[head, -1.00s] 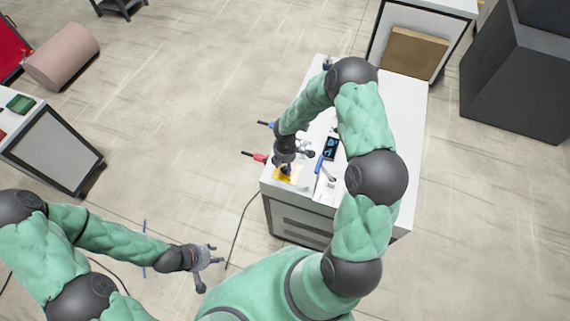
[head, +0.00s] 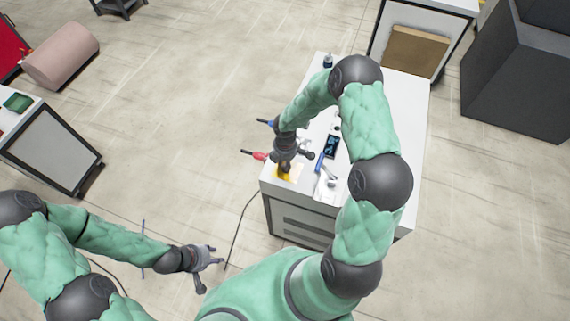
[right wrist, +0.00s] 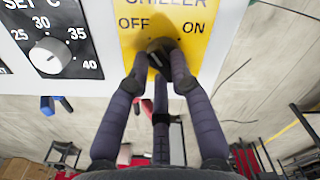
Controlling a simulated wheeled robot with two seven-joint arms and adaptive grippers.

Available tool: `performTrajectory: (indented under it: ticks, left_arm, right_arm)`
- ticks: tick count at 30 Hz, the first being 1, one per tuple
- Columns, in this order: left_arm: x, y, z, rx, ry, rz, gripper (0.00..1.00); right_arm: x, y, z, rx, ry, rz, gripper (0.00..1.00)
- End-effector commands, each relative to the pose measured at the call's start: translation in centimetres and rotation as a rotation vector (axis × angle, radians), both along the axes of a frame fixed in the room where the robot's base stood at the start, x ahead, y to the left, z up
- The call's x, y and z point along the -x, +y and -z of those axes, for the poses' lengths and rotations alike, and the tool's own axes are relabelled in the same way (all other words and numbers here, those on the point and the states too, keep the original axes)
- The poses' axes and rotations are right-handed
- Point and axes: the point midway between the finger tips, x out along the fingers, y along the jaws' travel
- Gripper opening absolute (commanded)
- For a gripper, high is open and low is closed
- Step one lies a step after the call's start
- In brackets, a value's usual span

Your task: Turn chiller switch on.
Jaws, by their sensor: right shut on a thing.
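The chiller switch (right wrist: 157,46) is a dark knob on a yellow plate (right wrist: 130,40) marked CHILLER, OFF at left and ON at right, in the right wrist view. My right gripper (right wrist: 158,60) has its fingers closed around the knob; its exact pointing is partly hidden by them. In the head view my right gripper (head: 285,160) is over the yellow plate (head: 284,176) at the table's near left corner. My left gripper (head: 212,258) is empty with fingers spread, low over the floor at left, away from the table.
A SET °C dial (right wrist: 50,55) sits left of the yellow plate. On the white table (head: 400,110) are a dark-screened device (head: 331,146) and a blue-handled tool (head: 320,163).

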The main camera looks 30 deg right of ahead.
Motion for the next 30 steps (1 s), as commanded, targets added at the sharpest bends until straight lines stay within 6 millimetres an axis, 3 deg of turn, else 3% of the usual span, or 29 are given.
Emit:
performTrajectory:
  ticks: [6, 30]
  left_arm:
    - [0.0, 0.0, 2.8, 0.0, 0.0, 0.0, 0.4]
    - [0.0, 0.0, 10.5, 0.0, 0.0, 0.0, 0.4]
  right_arm:
    - [-0.1, -0.2, 0.4, 0.002, -0.006, 0.198, 0.0]
    - [0.2, -0.4, 0.3, 0.0, -0.004, 0.958, 0.0]
